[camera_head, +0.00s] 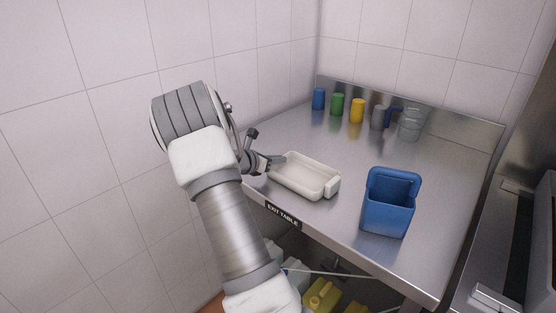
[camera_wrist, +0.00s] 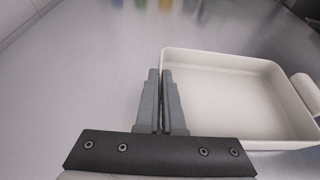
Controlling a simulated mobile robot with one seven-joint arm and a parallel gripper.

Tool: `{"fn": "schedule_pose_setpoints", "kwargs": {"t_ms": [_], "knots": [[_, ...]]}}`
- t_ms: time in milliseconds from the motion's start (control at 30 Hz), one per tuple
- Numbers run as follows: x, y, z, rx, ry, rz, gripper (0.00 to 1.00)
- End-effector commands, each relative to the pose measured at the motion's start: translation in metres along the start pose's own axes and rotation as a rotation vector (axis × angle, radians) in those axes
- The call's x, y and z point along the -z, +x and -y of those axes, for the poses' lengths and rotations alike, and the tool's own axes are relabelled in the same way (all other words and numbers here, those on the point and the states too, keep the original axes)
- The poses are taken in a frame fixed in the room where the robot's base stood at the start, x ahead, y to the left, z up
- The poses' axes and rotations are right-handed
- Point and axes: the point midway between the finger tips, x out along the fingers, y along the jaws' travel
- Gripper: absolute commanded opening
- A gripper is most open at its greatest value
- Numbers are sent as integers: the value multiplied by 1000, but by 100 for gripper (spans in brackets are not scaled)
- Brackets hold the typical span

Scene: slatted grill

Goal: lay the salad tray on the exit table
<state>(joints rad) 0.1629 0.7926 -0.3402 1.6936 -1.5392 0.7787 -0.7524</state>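The salad tray (camera_head: 318,190) is a cream, empty rectangular tray with a rounded tab at its right end. It is over the near left part of the steel exit table (camera_head: 350,215), level or nearly so; I cannot tell whether it touches the top. In the wrist view the tray (camera_wrist: 225,58) is right of the fingers. My gripper (camera_head: 279,160) is at the tray's left end. In the wrist view my gripper's fingers (camera_wrist: 162,75) are nearly together, with the tray's left wall between them. The lower part of that wall is hidden.
A blue open bin (camera_head: 388,213) stands right of the tray. Blue (camera_head: 318,98), green (camera_head: 337,104) and yellow (camera_head: 357,110) cups, a grey jug (camera_head: 379,117) and clear containers (camera_head: 410,124) line the back. A tiled wall is at left. The table's middle is clear.

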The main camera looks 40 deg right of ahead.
Motion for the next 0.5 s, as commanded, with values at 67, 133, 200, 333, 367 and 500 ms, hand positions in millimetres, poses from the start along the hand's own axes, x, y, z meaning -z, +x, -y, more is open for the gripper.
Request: {"fn": "schedule_pose_setpoints", "kwargs": {"t_ms": [67, 133, 200, 333, 367, 500], "knots": [[1, 0, 0, 0, 0, 0, 12], [1, 0, 0, 0, 0, 0, 25], [1, 0, 0, 0, 0, 0, 35], [1, 0, 0, 0, 0, 0, 35], [1, 0, 0, 0, 0, 0, 35], [0, 0, 0, 0, 0, 0, 35]]}}
